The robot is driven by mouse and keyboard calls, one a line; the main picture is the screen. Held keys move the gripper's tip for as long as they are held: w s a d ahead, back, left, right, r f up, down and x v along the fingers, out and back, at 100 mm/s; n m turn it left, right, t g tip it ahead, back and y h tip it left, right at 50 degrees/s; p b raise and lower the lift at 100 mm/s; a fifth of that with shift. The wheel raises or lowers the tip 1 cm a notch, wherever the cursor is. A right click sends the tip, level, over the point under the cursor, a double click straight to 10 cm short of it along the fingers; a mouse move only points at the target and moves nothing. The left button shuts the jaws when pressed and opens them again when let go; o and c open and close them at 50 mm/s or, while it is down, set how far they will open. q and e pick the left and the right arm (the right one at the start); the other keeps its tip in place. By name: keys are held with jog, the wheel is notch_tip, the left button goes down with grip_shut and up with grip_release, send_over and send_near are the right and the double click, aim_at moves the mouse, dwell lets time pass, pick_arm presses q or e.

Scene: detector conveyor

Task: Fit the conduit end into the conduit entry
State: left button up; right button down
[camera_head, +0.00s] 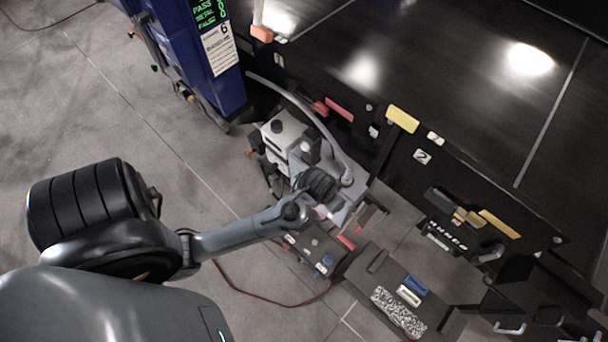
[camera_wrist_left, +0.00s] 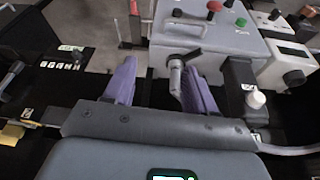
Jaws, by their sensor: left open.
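A grey curved conduit (camera_head: 312,112) runs from beside the blue cabinet down to an end near my left gripper (camera_head: 325,211) in the head view. Part of a grey tube shows at the lower right of the left wrist view (camera_wrist_left: 285,149). My left gripper, with purple fingers spread apart, also shows in that wrist view (camera_wrist_left: 160,72). A metal lever (camera_wrist_left: 176,78) on a grey box stands beyond the gap between the fingers; nothing is clearly gripped. I cannot clearly make out the conduit entry. My right gripper is not in view.
The grey box (camera_wrist_left: 208,50) carries red and green buttons. A white unit (camera_wrist_left: 287,68) stands to its right. The black conveyor (camera_head: 450,75) fills the upper right of the head view. A dark case (camera_head: 437,318) lies below it. Grey floor (camera_head: 115,105) is open at left.

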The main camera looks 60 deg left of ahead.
pick_arm(q)
jog(key=s+d+r+m, duration=0.1)
jog(key=s+r+m, duration=0.1)
jog(key=s, duration=0.3)
jog(key=s+d+r+m, duration=0.2)
jog(key=s+r, duration=0.1)
jog(key=s, duration=0.3)
jog(key=shift+s+d+h, duration=0.25)
jog(key=shift+h, duration=0.05)
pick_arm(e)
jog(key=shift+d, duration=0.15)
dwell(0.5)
